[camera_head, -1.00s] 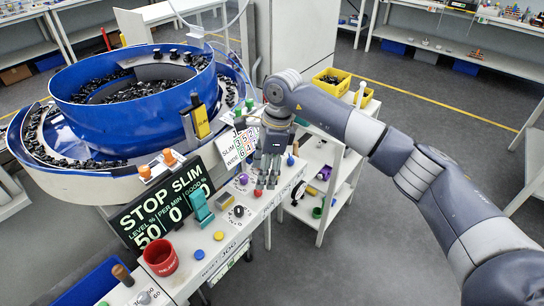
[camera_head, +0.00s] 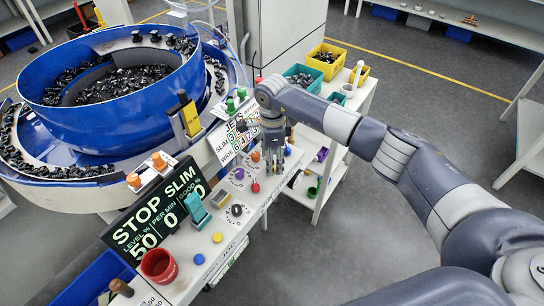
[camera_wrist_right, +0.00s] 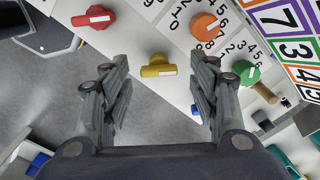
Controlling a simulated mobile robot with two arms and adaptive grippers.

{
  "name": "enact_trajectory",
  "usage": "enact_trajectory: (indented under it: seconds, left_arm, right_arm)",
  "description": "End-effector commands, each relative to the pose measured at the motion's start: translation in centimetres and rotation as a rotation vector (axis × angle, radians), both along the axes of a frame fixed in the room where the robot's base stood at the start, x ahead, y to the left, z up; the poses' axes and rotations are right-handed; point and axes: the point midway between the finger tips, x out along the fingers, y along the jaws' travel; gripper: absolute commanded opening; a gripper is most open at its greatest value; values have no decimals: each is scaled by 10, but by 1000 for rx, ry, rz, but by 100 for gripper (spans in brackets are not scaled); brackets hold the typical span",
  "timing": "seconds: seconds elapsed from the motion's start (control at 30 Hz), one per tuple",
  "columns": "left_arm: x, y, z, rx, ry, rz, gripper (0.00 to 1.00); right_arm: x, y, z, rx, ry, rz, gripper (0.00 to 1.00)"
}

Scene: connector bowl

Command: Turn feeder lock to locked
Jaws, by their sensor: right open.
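No label naming the feeder lock is readable, so I cannot tell which control it is. On the white control panel (camera_head: 226,230) stand a red knob (camera_head: 255,187), an orange knob (camera_head: 255,156) and a black knob (camera_head: 236,210). My right gripper (camera_head: 274,168) is over the panel's far end, pointing down. In the right wrist view the open fingers (camera_wrist_right: 160,75) frame a small yellow lever-shaped knob (camera_wrist_right: 158,67) with a white mark; contact is not visible. The red lever knob (camera_wrist_right: 93,17), orange dial (camera_wrist_right: 205,27) and green dial (camera_wrist_right: 245,73) lie around it. My left gripper is out of view.
A blue bowl feeder (camera_head: 128,110) stands behind the panel. The display (camera_head: 155,210) reads STOP SLIM. A red cup (camera_head: 159,266) stands at the near end. A white shelf cart (camera_head: 322,175) with yellow bins (camera_head: 326,58) is to the right. Grey floor lies open beyond.

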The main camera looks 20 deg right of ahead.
Motion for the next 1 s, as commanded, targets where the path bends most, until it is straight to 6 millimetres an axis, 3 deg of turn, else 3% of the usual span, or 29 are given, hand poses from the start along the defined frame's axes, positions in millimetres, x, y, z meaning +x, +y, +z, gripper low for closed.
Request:
enact_trajectory:
  seconds: [0.03,0.17,0.4,0.6,1.0]
  left_arm:
    - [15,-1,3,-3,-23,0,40]
    - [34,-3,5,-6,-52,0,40]
    - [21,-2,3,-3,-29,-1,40]
    - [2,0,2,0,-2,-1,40]
    - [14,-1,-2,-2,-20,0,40]
  right_arm:
    - [-1,1,-3,1,2,0,55]
    - [0,1,-9,1,0,0,55]
    - [0,1,-9,1,-1,0,53]
    - [0,0,-9,1,-1,0,11]
    - [0,0,-10,0,-1,-46,11]
